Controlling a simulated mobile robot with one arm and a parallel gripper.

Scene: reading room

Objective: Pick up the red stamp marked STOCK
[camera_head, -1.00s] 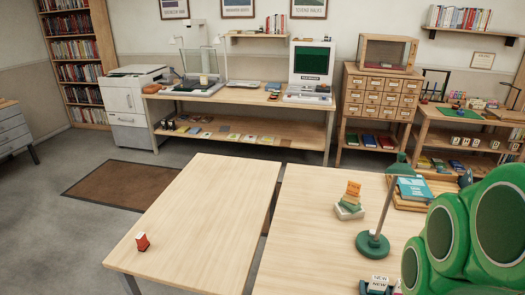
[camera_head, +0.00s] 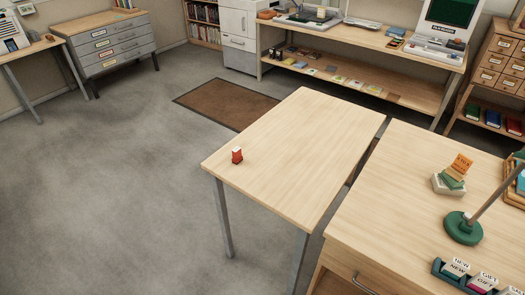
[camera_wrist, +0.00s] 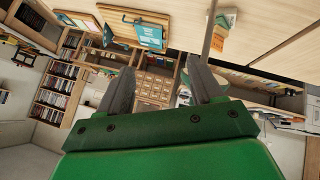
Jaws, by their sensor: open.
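The gripper is not near the red stamp; the stamp does not show in the wrist view.
A brown mat (camera_head: 226,103) lies behind the table. Grey floor (camera_head: 120,190) on the left is clear.

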